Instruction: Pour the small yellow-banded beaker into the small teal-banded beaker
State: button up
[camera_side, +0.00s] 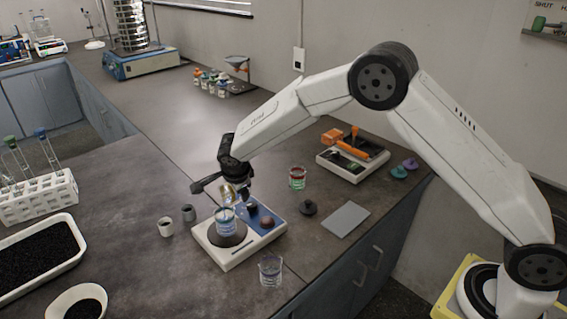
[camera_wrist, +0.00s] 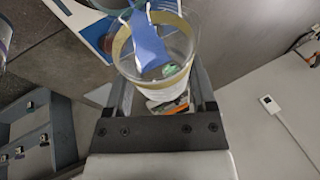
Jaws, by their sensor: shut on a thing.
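The small yellow-banded beaker (camera_side: 229,194) is between the fingers of my gripper (camera_side: 232,187), which is shut on it. In the wrist view the beaker's yellow band (camera_wrist: 121,48) and clear wall show between the two fingers. In the side view it is just above the small teal-banded beaker (camera_side: 225,221) and seems tipped; whether anything flows is too small to tell.
A clear beaker (camera_side: 270,271) stands in front of the balance and a red-banded beaker (camera_side: 297,179) behind it. Two small cups (camera_side: 166,227) are at its left. A dark knob-like piece (camera_side: 307,208) and a grey pad (camera_side: 346,219) lie at its right.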

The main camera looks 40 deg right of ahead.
jog(key=shift+a+f+h+p, duration=0.25)
jog(key=shift+f+h+p, duration=0.1)
jog(key=shift+h+p, duration=0.4)
dwell(1.5)
jog(key=shift+d+r+y, duration=0.35)
jog(key=shift+r+y, duration=0.1)
jog(key=shift+y, duration=0.4)
jog(key=shift+d+f+y, duration=0.15)
jog(key=shift+f+y, duration=0.35)
jog(key=shift+y, duration=0.5)
jog(key=shift+d+f+m+y+b, duration=0.15)
jog(key=shift+f+m+y+b, duration=0.25)
jog(key=shift+y+b, duration=0.25)
jog(key=shift+d+r+y+b, duration=0.1)
jog(key=shift+r+y+b, duration=0.35)
jog(key=shift+y, duration=0.3)
jog(key=shift+f+m+y+b, duration=0.3)
jog(key=shift+f+y+b, duration=0.2)
jog(key=shift+y, duration=0.4)
jog(key=shift+d+r+y+b, duration=0.2)
jog(key=shift+r+y+b, duration=0.2)
jog(key=shift+y, duration=0.3)
